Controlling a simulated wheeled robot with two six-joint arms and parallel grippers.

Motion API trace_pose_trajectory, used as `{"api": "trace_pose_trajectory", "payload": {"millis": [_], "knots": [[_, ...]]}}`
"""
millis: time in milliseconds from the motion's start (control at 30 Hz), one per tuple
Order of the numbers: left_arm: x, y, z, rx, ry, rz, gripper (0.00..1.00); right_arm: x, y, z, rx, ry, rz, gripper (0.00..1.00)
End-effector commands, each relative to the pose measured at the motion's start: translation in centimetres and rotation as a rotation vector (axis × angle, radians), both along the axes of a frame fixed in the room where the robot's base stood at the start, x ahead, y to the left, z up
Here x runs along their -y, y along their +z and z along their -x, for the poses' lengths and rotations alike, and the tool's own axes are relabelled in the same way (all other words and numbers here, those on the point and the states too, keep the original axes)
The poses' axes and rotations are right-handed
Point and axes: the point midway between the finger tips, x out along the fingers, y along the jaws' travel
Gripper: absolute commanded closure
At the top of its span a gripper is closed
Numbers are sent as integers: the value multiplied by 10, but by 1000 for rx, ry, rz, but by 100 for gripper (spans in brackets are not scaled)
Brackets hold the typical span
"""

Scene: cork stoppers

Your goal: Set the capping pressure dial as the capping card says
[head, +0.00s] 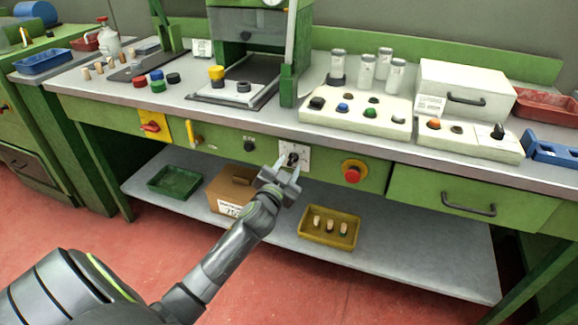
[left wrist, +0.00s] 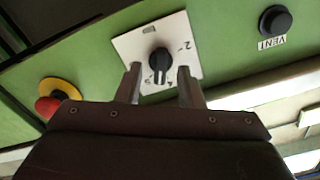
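The pressure dial is a black knob (head: 292,157) on a white square plate on the bench's green front. In the left wrist view the knob (left wrist: 159,61) sits on its plate with small numerals around it, some hidden; I cannot tell its setting surely. My left gripper (head: 287,172) is open in front of the dial. In the left wrist view its fingertips (left wrist: 159,78) lie either side of the knob's lower part, with gaps visible. Small white cards stand at the back (head: 202,48) and by the white drawer box (head: 430,106); their print is unreadable and neither is surely the capping card.
A red stop button (head: 352,173) on yellow sits right of the dial, and a black vent knob (head: 249,145) sits left. A yellow switch plate (head: 154,127) is farther left. Below are a cardboard box (head: 230,187) and a yellow tray (head: 330,240) with corks.

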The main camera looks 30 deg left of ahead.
Motion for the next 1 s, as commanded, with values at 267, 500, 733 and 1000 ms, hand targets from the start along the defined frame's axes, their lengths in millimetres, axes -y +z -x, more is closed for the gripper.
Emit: {"api": "trace_pose_trajectory", "payload": {"millis": [267,500,733,1000], "knots": [[-3,1,-11,0,0,0,65,-2,1,7,-14,-5,-5,64],[-3,0,-11,0,0,0,73,-3,1,6,-12,-6,-7,64],[-3,0,-11,0,0,0,100,-3,1,3,-7,-5,-6,64],[-3,1,-11,-13,0,-52,100,1,-1,1,3,2,3,64]]}}
